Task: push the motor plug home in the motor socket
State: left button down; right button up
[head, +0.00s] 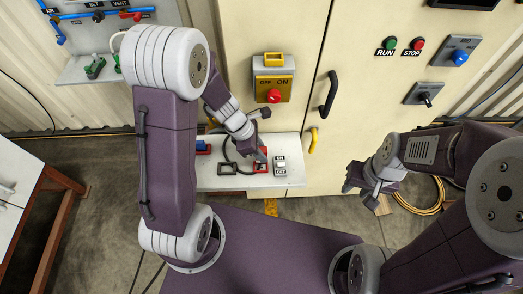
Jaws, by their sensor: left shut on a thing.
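My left gripper (260,152) reaches down over a white shelf (235,183) below the cabinet. It is shut on what appears to be the motor plug, mostly hidden by the fingers. A black cable (226,150) loops beside it on the left. A red-edged fitting (262,168), which looks like the motor socket, lies right under the fingertips. Whether plug and socket touch, and how deep the plug sits, I cannot tell. My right gripper (359,194) hangs right of the shelf, empty, with its fingers apart.
A dark rectangular frame (228,169) and a grey switch box (281,166) flank the red fitting. A blue and red part (203,148) is at the shelf's left end. Above are a yellow switch box (273,82) and a black door handle (329,94). A cable coil (425,198) lies right.

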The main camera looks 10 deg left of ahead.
pick_arm(q)
jog(key=f+b, duration=0.1)
jog(key=f, duration=0.1)
jog(key=shift+a+f+b, duration=0.3)
jog(key=shift+f+b, duration=0.05)
jog(key=shift+f, duration=0.05)
jog(key=shift+f+b, duration=0.3)
jog(key=shift+d+f, duration=0.1)
jog(key=shift+d, duration=0.2)
jog(key=shift+a, duration=0.2)
jog(key=shift+d, duration=0.15)
jog(key=shift+f+b, duration=1.25)
jog(key=shift+f, duration=0.1)
jog(key=c, duration=1.1)
grip_release()
